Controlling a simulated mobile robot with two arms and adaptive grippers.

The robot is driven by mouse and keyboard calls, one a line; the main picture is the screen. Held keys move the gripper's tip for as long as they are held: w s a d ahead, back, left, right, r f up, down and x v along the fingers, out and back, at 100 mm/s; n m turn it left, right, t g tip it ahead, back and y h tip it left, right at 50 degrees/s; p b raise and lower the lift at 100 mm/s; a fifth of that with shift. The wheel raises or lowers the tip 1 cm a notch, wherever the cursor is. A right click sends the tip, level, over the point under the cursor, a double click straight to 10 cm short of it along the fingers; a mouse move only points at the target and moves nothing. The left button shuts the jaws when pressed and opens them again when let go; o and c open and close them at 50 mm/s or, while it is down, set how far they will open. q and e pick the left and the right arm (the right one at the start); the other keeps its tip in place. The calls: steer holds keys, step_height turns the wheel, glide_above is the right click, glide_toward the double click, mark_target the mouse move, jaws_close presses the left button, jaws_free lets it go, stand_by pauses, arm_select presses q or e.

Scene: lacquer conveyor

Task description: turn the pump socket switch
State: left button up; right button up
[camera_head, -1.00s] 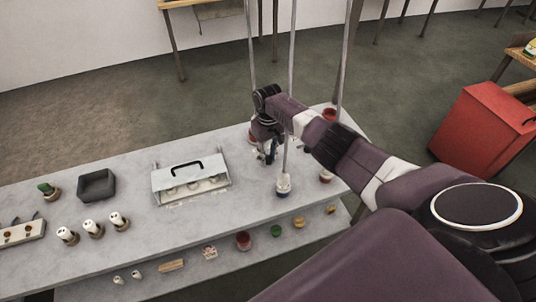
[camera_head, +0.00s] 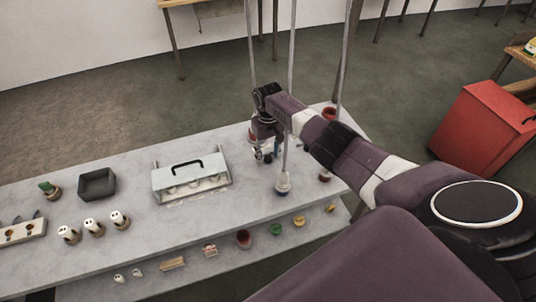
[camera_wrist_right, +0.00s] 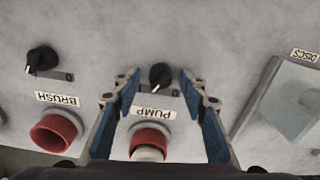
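The pump socket switch, a small black rotary knob (camera_wrist_right: 160,75), sits on the grey top in the right wrist view, just behind the upside-down PUMP label (camera_wrist_right: 151,113). A red-rimmed pump socket (camera_wrist_right: 149,142) is below the label. My right gripper (camera_wrist_right: 161,92) is open, with a blue-padded finger on each side of the knob and label; I see no clear contact. In the head view my right gripper (camera_head: 264,151) is low over the table's right part, and the knob cannot be made out there. My left gripper is not in view.
A BRUSH knob (camera_wrist_right: 42,59) and red socket (camera_wrist_right: 56,130) are left of the gripper; a clear-lidded DISCS box (camera_wrist_right: 291,100) is right. Thin vertical poles (camera_head: 290,80) rise near my right arm. A handled case (camera_head: 190,178) stands on the table (camera_head: 140,240).

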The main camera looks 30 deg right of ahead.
mark_target(268, 155)
step_height(268, 155, up, 12)
stand_by(0.7)
steer(key=shift+f, duration=0.1)
stand_by(0.4)
